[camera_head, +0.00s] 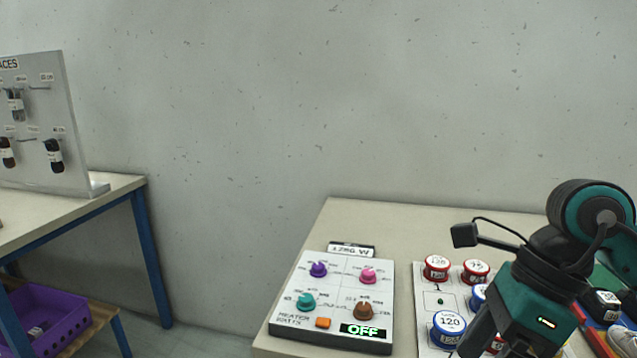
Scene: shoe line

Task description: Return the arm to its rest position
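My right gripper (490,343) is at the lower right, with its teal and black arm coming in from the right edge. It points down and left over the board of round tins. Its fingertips are cut off by the bottom edge, so I cannot tell whether it is open or shut, or whether it holds anything. My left arm and gripper are not in view.
A heater panel (287,322) with coloured knobs reads OFF on the right table (400,215). Beside it, a white board (428,300) bears red and blue tins. At left are a table (118,188), a laces rack (62,95) and a purple crate (75,318). A floor gap separates the tables.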

